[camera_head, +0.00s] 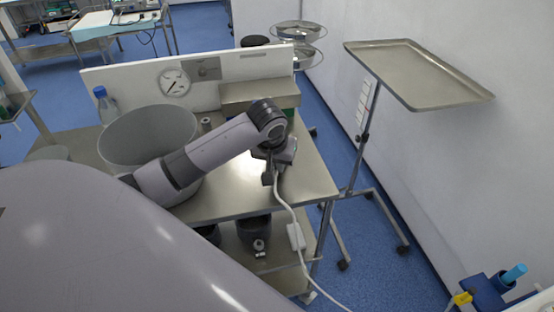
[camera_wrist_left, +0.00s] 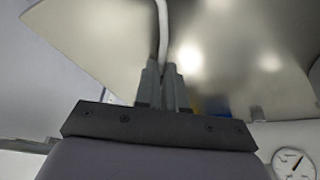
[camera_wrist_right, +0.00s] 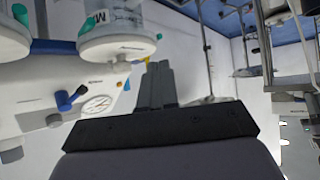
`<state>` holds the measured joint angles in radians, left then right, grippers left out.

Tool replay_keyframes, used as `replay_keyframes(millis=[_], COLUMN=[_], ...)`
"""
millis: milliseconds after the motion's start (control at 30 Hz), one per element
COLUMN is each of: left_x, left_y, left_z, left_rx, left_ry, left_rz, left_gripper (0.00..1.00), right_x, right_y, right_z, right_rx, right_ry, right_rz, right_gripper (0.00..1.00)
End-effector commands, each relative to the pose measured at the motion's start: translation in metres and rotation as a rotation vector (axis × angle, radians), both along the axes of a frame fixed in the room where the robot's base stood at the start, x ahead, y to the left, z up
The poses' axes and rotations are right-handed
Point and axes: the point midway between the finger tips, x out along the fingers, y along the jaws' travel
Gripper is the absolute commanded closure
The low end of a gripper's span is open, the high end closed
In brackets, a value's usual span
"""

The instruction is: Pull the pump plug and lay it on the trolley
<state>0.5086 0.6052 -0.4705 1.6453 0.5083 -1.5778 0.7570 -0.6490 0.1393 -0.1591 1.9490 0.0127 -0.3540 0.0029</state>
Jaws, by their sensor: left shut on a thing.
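My left gripper (camera_head: 270,179) is shut just above the steel trolley top (camera_head: 314,186), at its right part. A white cable (camera_head: 285,200) runs from its fingertips over the trolley's edge to a white inline box (camera_head: 296,237) and on down. The plug itself is hidden by the fingers. In the left wrist view the fingers (camera_wrist_left: 166,82) are close together, with the white cable (camera_wrist_left: 162,30) leading away from between them. My right gripper (camera_wrist_right: 158,82) shows only in the right wrist view, its fingers together with nothing visible between them.
A large grey bucket (camera_head: 147,135), a bottle (camera_head: 104,106) and a steel box (camera_head: 259,95) stand on the trolley. A white panel with a gauge (camera_head: 174,82) rises behind. An empty tray stand (camera_head: 418,75) is at the right. The trolley top's front right is clear.

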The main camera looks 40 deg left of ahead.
Motion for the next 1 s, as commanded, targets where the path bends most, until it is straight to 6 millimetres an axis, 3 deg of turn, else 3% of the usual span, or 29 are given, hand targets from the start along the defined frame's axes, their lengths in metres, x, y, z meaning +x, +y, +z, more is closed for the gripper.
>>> replay_keyframes(millis=[133, 200, 233, 633, 1000], left_x=[0.0, 0.0, 0.0, -0.002, -0.019], left_y=[0.0, 0.0, 0.0, -0.001, -0.007], left_z=[0.0, 0.0, 0.0, 0.006, 0.057], left_rx=[-0.001, -0.001, -0.001, -0.002, -0.001], left_ry=[0.0, 0.0, 0.0, -0.002, -0.002], left_rz=[0.0, 0.0, 0.0, -0.002, -0.002], left_gripper=[1.0, 0.71, 0.61, 0.61, 0.61], right_x=[0.0, 0.0, 0.0, 0.0, 0.0], right_y=[0.0, 0.0, 0.0, 0.0, 0.0], right_z=[0.0, 0.0, 0.0, -0.001, -0.002], right_rx=[0.0, 0.0, 0.0, 0.0, 0.0], right_ry=[0.0, 0.001, 0.001, 0.001, 0.001], right_rz=[0.0, 0.0, 0.0, 0.0, 0.0], right_gripper=[1.0, 1.0, 1.0, 1.0, 1.0])
